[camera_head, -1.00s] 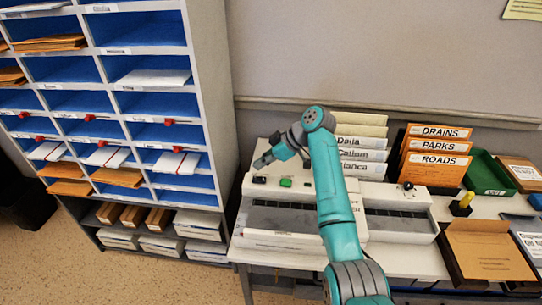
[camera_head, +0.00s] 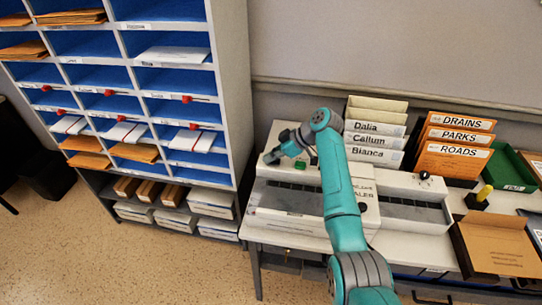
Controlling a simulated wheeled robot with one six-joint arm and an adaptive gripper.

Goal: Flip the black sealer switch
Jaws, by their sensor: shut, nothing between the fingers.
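The sealer (camera_head: 285,199) is a long white machine on the table, with part of a label ending in "ALER" at its right. A green switch (camera_head: 300,165) shows on its back strip. The black sealer switch is not visible now; my gripper covers the spot left of the green switch where a black switch showed earlier. My gripper (camera_head: 270,158) is shut and empty, its tip pointing down-left at that spot. I cannot tell whether it touches the switch. A second white machine (camera_head: 405,208) to the right has a black knob (camera_head: 424,175).
A pigeonhole shelf (camera_head: 243,95) with blue slots stands close on the left. White Dalia, Callum and Bianca files (camera_head: 370,140) and orange folders (camera_head: 455,150) stand behind the machines.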

